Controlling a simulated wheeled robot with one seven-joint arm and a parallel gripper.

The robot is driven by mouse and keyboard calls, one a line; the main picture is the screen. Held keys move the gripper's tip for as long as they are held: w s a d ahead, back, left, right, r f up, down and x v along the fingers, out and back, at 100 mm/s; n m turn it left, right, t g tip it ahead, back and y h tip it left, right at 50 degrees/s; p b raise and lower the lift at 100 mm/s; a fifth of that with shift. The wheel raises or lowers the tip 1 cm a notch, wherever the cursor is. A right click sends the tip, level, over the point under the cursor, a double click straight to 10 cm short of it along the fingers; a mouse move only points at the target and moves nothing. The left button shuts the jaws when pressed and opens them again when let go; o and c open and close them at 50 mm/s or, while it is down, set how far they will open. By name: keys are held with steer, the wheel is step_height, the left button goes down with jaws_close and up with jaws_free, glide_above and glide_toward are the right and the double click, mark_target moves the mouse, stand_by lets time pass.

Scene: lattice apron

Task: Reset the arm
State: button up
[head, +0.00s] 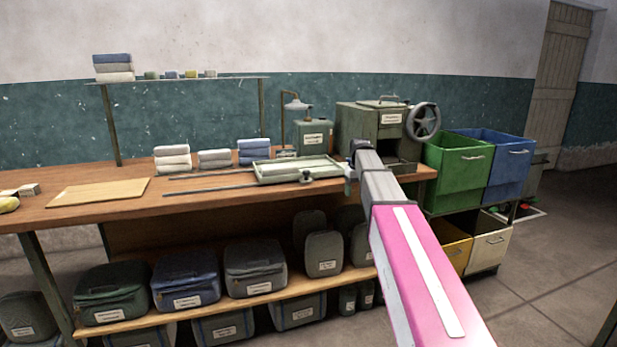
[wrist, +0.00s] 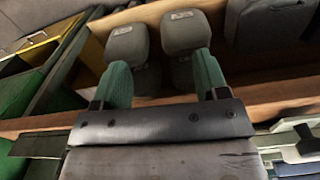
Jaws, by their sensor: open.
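My arm, pink and grey, reaches from the lower right of the head view toward the right part of the wooden workbench (head: 230,196). Its end is beside the right end of a pale green tray (head: 297,171). My gripper (wrist: 160,76) shows in the wrist view with two green fingers spread apart and nothing between them. Beyond the fingers are grey-green bags on the lower shelf (wrist: 262,82). In the head view the fingers are mostly hidden by the arm.
A grey-green machine with a handwheel (head: 423,121) stands at the bench's back right. Green (head: 455,170) and blue (head: 511,165) bins stand right of the bench. Folded towels (head: 172,158) and a board (head: 98,191) lie on the bench. Open floor (head: 570,240) is at right.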

steer(key=s+f+m, duration=0.2)
steer(key=s+f, duration=2.6)
steer(key=s, duration=0.2)
steer(key=shift+m, duration=0.4)
